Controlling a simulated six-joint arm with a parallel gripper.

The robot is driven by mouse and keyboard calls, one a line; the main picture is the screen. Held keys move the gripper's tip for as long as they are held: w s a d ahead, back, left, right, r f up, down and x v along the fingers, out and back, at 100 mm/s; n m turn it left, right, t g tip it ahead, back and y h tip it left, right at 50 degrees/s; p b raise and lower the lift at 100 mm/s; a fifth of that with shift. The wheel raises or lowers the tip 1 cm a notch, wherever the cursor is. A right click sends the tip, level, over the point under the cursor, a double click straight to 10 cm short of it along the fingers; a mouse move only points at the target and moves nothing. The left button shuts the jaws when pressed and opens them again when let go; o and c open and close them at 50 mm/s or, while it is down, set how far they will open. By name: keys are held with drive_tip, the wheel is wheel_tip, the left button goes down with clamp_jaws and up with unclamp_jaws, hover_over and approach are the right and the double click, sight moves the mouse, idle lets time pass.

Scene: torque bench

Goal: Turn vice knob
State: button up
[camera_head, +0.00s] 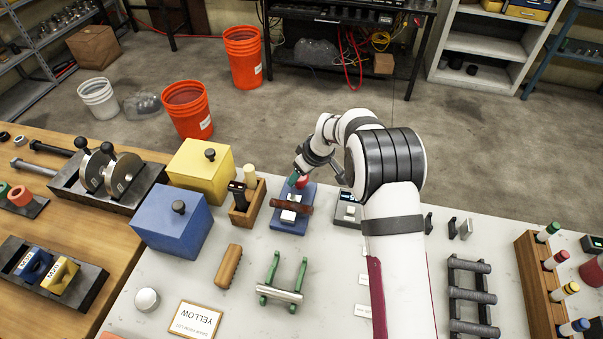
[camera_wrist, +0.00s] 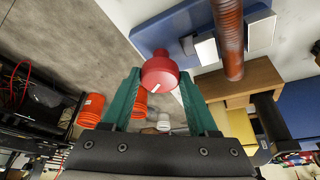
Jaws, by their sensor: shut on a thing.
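The vice (camera_head: 289,222) has a blue base and pale jaws, with a brown-red rod (camera_head: 291,206) lying between them. In the wrist view the blue vice base (camera_wrist: 160,36), pale jaws (camera_wrist: 207,47) and rod (camera_wrist: 229,38) show beyond the fingers. The red vice knob (camera_wrist: 159,73) has a white mark on its face and sits on the vice's end. My gripper (camera_wrist: 160,80) has green fingers, one on each side of the knob, and is shut on it. In the head view my gripper (camera_head: 292,181) is at the far side of the vice, and the knob is partly hidden.
A wooden holder (camera_head: 246,210) with upright tools stands close left of the vice, beside blue (camera_head: 172,225) and yellow (camera_head: 203,172) boxes. A grey device (camera_head: 346,212) sits just right. A green cradle (camera_head: 283,292) and wooden block (camera_head: 229,264) lie nearer on the white bench.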

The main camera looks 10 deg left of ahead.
drive_tip(key=m+t+h, duration=0.1)
drive_tip(key=m, duration=0.3)
drive_tip(key=shift+s, duration=0.1)
drive_tip(key=m+h, duration=0.1)
drive_tip(key=m, duration=0.3)
drive_tip(key=shift+a+t, duration=0.15)
drive_tip(key=shift+t, duration=0.25)
drive_tip(key=m+h, duration=0.2)
drive_tip(key=m, duration=0.2)
drive_tip(key=shift+a, duration=0.15)
drive_tip(key=shift+m+h, duration=0.7)
drive_tip(key=shift+m, duration=1.4)
drive_tip(key=o, duration=1.4)
drive_tip(key=shift+c, duration=0.2)
